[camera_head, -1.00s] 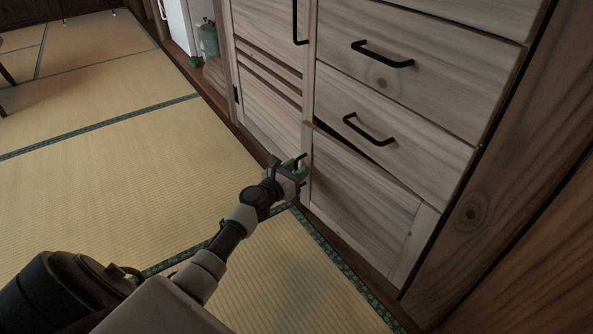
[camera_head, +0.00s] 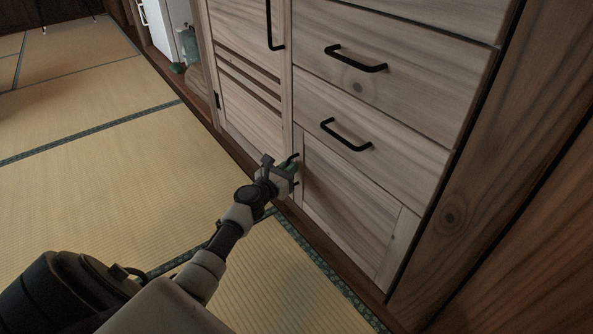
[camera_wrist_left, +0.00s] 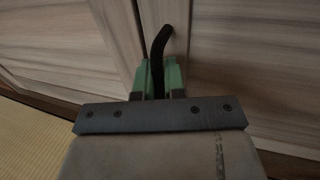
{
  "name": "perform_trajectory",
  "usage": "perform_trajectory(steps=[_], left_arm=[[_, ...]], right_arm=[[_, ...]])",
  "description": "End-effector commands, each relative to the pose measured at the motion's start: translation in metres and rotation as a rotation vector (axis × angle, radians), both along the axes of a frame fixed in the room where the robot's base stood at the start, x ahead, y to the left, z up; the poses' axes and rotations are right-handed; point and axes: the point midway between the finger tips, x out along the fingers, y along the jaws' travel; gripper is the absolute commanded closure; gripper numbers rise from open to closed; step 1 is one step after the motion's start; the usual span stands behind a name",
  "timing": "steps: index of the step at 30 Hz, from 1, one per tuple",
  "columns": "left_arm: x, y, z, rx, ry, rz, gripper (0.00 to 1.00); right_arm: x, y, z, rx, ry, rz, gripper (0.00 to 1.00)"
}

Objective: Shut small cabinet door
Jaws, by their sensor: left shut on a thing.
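The small cabinet door (camera_head: 352,200) is the light wood panel at the bottom of the cabinet, below two drawers. It looks flush with the cabinet front, with no dark gap showing along its top edge. Its black handle (camera_wrist_left: 161,42) is at the door's left edge. My left gripper (camera_head: 290,168) is shut on this handle. In the left wrist view its green fingers (camera_wrist_left: 163,78) stand on both sides of the black bar. The lower part of the handle is partly hidden by the gripper. My right gripper is in neither view.
Two drawers with black handles (camera_head: 346,134) (camera_head: 356,58) are above the door. A tall slatted door (camera_head: 245,90) stands to the left. A wooden post (camera_head: 460,190) is at the right. The tatami floor (camera_head: 110,190) on the left is clear.

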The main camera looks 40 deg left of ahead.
Motion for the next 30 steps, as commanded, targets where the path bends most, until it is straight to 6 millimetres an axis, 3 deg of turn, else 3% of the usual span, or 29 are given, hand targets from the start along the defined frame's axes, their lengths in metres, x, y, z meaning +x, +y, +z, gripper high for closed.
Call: perform_trajectory(steps=[7, 8, 12, 22, 30], left_arm=[[0.003, -0.001, 0.002, 0.0, -0.003, 0.001, 1.0], [0.003, -0.001, 0.002, 0.0, -0.003, 0.001, 0.87], [0.002, -0.001, 0.001, 0.0, -0.003, 0.0, 0.65], [-0.003, -0.003, 0.001, -0.001, 0.0, -0.005, 0.65], [-0.05, 0.001, 0.003, -0.001, 0.001, 0.001, 0.65]], right_arm=[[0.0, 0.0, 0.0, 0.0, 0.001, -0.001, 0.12], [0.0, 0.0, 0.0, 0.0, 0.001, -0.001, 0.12], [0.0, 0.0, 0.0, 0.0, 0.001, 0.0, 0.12], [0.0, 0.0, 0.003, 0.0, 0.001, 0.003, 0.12], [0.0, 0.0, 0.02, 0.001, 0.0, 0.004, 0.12]])
